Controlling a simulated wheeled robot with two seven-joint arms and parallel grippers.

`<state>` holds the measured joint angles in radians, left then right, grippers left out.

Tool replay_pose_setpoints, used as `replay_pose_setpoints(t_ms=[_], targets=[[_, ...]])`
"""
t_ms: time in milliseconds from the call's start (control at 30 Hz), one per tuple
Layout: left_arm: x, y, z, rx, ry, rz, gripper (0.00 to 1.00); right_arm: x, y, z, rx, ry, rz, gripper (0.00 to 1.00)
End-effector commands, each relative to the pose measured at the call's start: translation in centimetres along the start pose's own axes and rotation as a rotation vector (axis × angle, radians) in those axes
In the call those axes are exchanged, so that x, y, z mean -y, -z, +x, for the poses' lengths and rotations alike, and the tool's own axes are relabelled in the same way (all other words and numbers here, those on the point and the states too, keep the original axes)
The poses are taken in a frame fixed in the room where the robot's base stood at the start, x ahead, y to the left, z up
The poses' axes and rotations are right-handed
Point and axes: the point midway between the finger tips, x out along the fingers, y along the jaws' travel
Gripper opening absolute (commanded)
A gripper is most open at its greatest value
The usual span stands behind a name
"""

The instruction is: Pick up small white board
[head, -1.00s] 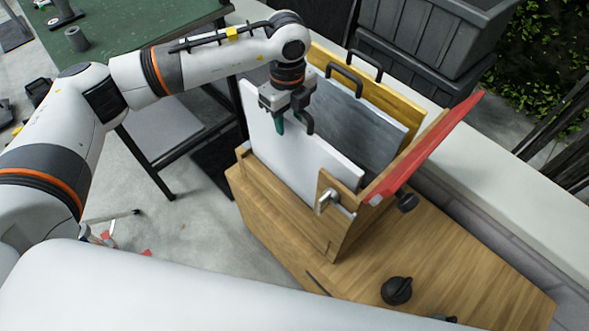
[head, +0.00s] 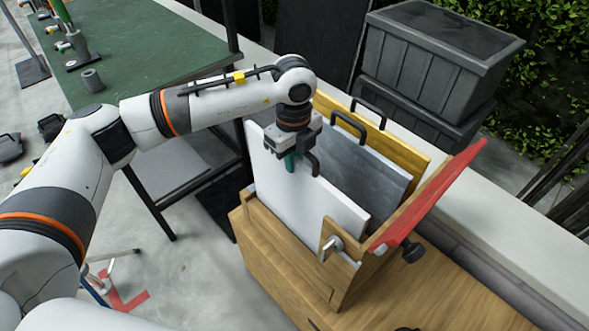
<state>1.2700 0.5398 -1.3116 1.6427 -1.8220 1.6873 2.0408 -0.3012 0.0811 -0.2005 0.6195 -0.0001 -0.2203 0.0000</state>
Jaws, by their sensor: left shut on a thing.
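The small white board (head: 290,190) stands upright in the front slot of a wooden rack (head: 270,240). Its lower edge is hidden behind the rack's front wall. My left gripper (head: 302,165) points down at the board's top edge and is shut on the board's dark handle (head: 313,163). A grey board (head: 365,165) with a black handle and a yellow board (head: 400,142) with a black handle stand behind it in the same rack. My right gripper is not in view.
A red-topped panel (head: 440,195) slants up at the rack's right end, with a metal latch (head: 331,246) in front. Dark grey crates (head: 430,60) are stacked behind. A green table (head: 150,50) stands at the back left. Open floor lies at the left.

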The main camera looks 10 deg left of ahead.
Motion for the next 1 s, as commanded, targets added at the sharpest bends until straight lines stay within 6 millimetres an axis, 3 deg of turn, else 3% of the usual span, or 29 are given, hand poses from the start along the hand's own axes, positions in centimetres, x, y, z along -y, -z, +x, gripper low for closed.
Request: replay_pose_setpoints(t_ms=[700, 1000], targets=[[-0.1, 0.0, -13.1, -0.001, -0.005, 0.000, 0.00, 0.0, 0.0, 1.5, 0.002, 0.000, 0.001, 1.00], [0.0, 0.0, -16.3, 0.001, -0.002, 0.001, 0.00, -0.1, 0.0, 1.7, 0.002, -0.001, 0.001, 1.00]])
